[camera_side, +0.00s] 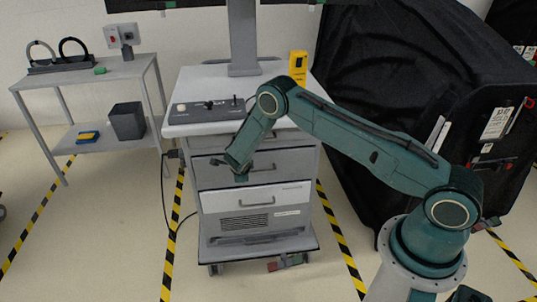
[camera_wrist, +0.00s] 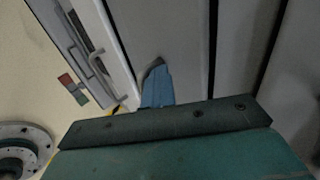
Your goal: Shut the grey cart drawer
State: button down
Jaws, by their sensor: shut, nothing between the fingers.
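The grey cart (camera_side: 255,222) stands in the middle of the side view, with several drawer fronts stacked under its light worktop. The middle drawer front (camera_side: 298,165) has a bar handle partly behind my gripper. The lower drawer front (camera_side: 290,192) has a handle above a vent. I cannot tell clearly how far any drawer stands out. My gripper (camera_side: 239,176) is shut and empty, pointing down in front of the middle drawer. In the wrist view its blue-grey fingertips (camera_wrist: 157,82) are over a plain grey panel (camera_wrist: 180,40); contact cannot be told.
A control panel (camera_side: 205,111) and a yellow device (camera_side: 298,66) sit on the worktop (camera_side: 190,83). A side table (camera_side: 85,80) stands at left, with a cable between it and the cart. A black covered cart (camera_side: 400,60) stands close at right. Striped floor tape (camera_side: 172,235) flanks the cart.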

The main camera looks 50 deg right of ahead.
jog(key=shift+w+d, duration=0.15)
jog(key=shift+d, duration=0.1)
jog(key=shift+s+a+r, duration=0.3)
jog(key=shift+a+r, duration=0.05)
jog(key=shift+r, duration=0.2)
jog(key=v, duration=0.9)
jog(key=shift+a+f, duration=0.2)
jog(key=shift+f, duration=0.05)
jog(key=shift+s+r, duration=0.1)
jog(key=shift+s, duration=0.05)
